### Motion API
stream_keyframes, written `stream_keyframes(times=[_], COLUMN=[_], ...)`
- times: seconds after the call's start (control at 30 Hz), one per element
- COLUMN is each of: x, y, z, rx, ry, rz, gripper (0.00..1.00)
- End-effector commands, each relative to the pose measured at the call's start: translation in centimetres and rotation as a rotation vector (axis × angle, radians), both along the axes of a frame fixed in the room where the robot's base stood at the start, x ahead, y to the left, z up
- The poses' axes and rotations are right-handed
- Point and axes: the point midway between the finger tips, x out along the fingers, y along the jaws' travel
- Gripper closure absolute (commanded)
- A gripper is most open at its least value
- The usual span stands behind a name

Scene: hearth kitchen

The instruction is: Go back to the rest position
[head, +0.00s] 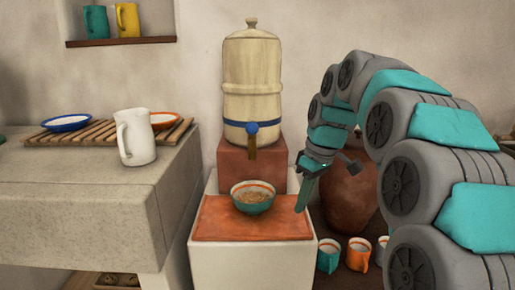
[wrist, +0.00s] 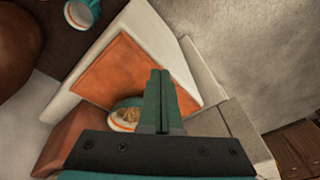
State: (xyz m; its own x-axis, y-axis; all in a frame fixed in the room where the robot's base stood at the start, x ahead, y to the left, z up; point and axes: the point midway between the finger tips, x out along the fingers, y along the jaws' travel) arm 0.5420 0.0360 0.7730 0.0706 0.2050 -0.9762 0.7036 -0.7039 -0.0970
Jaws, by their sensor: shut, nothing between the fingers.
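My gripper (head: 301,207) is shut and empty. In the head view it points down over the right edge of the orange tile top (head: 225,222) of a low white stand. In the wrist view its green fingers (wrist: 158,75) lie together, with the orange surface behind them. A teal bowl with an orange band (head: 253,203) and brownish contents stands upright on the tile, left of my gripper. The bowl also shows in the wrist view (wrist: 122,113), partly hidden by the fingers and the gripper body.
A cream dispenser with a blue tap (head: 252,85) stands behind the bowl on a red block (head: 240,166). A white mug (head: 135,140) stands on the stone counter (head: 75,205) at left. A clay pot (head: 348,195) and several mugs (head: 328,258) are at right, partly behind my arm.

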Motion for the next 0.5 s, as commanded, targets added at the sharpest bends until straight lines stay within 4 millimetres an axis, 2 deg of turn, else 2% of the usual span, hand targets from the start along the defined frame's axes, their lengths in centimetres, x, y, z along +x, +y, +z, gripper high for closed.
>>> stream_keyframes(times=[0.03,0.27,0.5], x=[-1.9,-9.9,-18.8], y=[0.1,-0.1,-1.0], z=[-0.5,-3.6,-7.8], rx=[-0.007,-0.051,-0.111], ry=[0.023,0.111,0.189], rz=[-0.031,-0.206,-0.401], gripper=[1.00,1.00,1.00])
